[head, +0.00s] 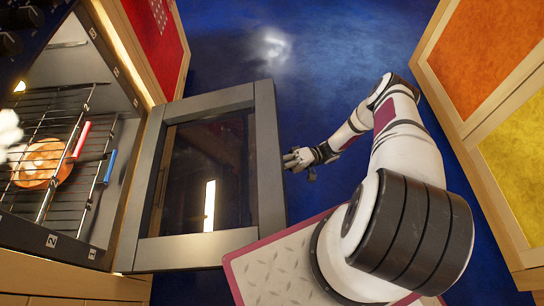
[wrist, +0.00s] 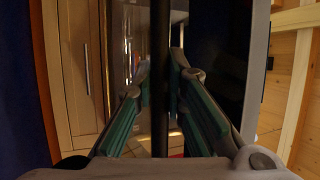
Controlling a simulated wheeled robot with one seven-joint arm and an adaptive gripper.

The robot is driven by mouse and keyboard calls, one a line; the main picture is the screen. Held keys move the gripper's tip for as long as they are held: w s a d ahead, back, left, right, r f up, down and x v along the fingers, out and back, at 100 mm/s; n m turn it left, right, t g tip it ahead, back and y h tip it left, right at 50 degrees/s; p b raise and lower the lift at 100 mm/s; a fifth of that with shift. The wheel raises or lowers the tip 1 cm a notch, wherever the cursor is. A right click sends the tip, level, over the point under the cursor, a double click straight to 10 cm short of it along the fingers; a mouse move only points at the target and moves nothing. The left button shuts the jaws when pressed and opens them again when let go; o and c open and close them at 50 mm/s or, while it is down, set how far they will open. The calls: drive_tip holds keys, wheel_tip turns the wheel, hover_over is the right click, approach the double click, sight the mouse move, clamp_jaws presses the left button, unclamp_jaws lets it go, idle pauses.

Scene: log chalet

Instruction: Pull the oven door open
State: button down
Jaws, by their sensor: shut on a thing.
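The oven door (head: 265,150) stands swung well out from the oven (head: 125,95) in the head view, with a grey frame around dark glass. My gripper (head: 291,160) is at the door's outer right edge. In the wrist view its two green-sided fingers (wrist: 160,85) are closed around a dark upright bar, the door handle (wrist: 160,40). The handle is hidden from the head view by the door. The door's outer face (wrist: 210,45) shows dark to the right of the fingers.
Inside the oven are wire racks (head: 75,95) with a round orange-brown item (head: 40,160) and red and blue pieces. Wooden cabinets with orange and yellow panels (head: 490,50) stand at the right. Blue floor (head: 290,60) lies clear beyond the door.

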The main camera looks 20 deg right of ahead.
drive_tip(key=shift+f, duration=0.4)
drive_tip(key=shift+w, duration=0.1)
drive_tip(key=c, duration=1.6)
unclamp_jaws()
drive_tip(key=v, duration=1.2)
drive_tip(key=shift+f, duration=0.1)
